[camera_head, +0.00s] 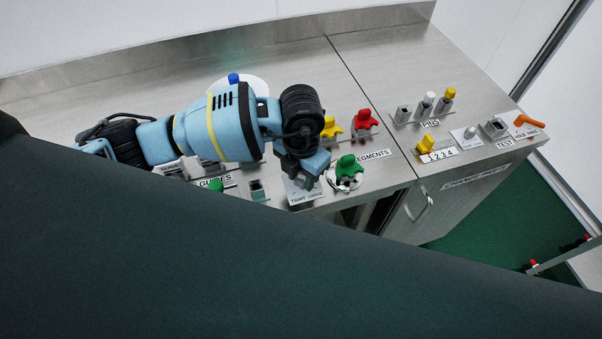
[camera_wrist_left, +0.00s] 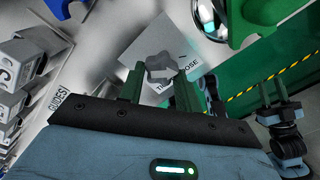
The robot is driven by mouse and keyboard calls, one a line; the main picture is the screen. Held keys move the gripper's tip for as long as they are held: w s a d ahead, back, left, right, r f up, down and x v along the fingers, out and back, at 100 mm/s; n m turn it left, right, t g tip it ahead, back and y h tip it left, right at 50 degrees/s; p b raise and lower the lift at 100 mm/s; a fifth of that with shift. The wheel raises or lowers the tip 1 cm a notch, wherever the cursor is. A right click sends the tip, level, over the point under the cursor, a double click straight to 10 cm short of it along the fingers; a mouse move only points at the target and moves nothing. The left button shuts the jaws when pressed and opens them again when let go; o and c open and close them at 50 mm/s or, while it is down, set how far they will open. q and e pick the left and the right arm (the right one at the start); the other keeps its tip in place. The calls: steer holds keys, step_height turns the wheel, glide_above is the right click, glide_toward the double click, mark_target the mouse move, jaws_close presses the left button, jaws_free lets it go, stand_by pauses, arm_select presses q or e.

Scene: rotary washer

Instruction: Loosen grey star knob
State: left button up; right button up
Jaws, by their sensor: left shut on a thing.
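The grey star knob (camera_wrist_left: 160,68) sits on a light plate (camera_wrist_left: 148,45) lettered with tight and loose markings, seen in the left wrist view. My left gripper (camera_wrist_left: 160,82) is shut on the knob, with one green finger on each side of it. In the head view my left arm comes in from the left, and the left gripper (camera_head: 304,177) points down at the plate marked TIGHT LOOSE (camera_head: 303,193). There the knob is hidden behind the gripper.
A green clamp piece (camera_head: 347,170) stands close right of my left gripper. Yellow (camera_head: 331,127) and red (camera_head: 363,121) pieces stand behind it. The GUIDES row (camera_head: 215,183) lies left. A large dark surface covers the lower head view.

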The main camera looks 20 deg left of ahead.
mark_target(301, 179)
arm_select(q)
steer(key=shift+r, duration=0.1)
stand_by(0.4)
steer(key=o, duration=1)
steer(key=shift+c, duration=0.2)
steer(key=shift+r, duration=0.55)
step_height(301, 179, up, 7)
steer(key=shift+f, duration=0.15)
steer(key=shift+f, duration=0.1)
